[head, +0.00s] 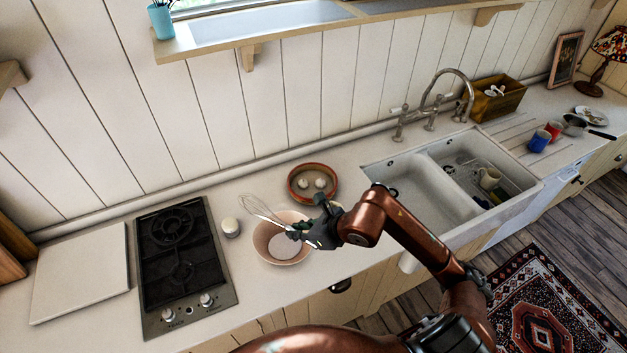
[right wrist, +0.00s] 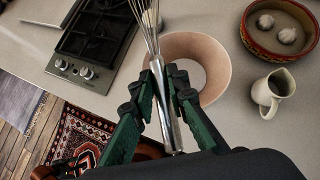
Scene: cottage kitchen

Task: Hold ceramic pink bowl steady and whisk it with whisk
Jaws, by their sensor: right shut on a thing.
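The pink bowl (head: 262,243) stands on the white counter between the stove and the sink, with something white inside its bottom. It also shows behind the fingers in the right wrist view (right wrist: 196,44). My right gripper (head: 303,233) is over the bowl's right side and shut on the metal handle of the whisk (head: 262,209). In the right wrist view, the green fingers (right wrist: 165,92) close around the whisk handle (right wrist: 155,60). The whisk is tilted, its wire end reaching past the bowl's back-left rim. I cannot tell whether it touches the bowl. My left gripper is not in view.
A gas stove (head: 182,262) and a small white jar (head: 231,227) are left of the bowl. A red-brown dish (head: 291,185) with pale round things stands behind. A cream pitcher (right wrist: 271,93) is close by on the right. The sink (head: 418,207) lies farther right.

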